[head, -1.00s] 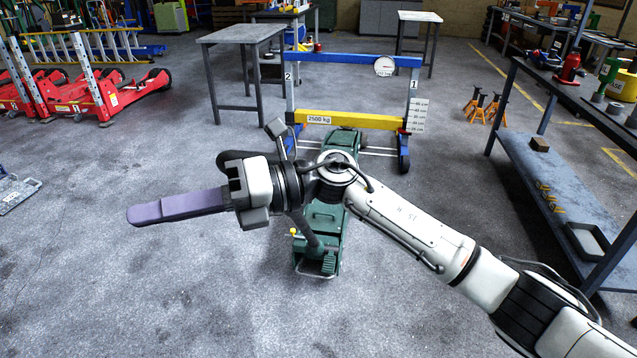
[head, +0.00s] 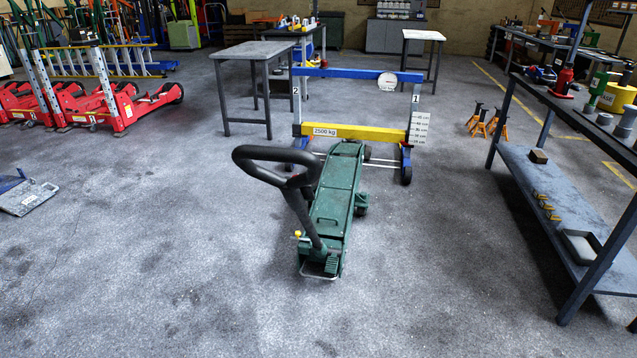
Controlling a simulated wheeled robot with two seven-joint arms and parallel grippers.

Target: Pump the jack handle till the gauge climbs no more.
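The green trolley jack (head: 335,205) stands on the floor in the middle of the head view, its far end toward the blue and yellow frame. Its black handle (head: 277,158) rises from the near end and leans up to the left, ending in a loop grip. Nothing holds the handle. A round white gauge (head: 387,82) hangs on the blue top beam (head: 345,73); its reading is too small to tell. The yellow lower beam (head: 368,133) carries a 2500 kg label, with a height scale (head: 419,128) at its right end. Neither of my grippers shows.
A long workbench with a lower shelf (head: 575,205) stands at the right. Red jacks (head: 110,105) stand at the left. A small grey table (head: 255,52) is behind the jack, and orange axle stands (head: 488,122) are right of the frame. The floor around the jack's near end is clear.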

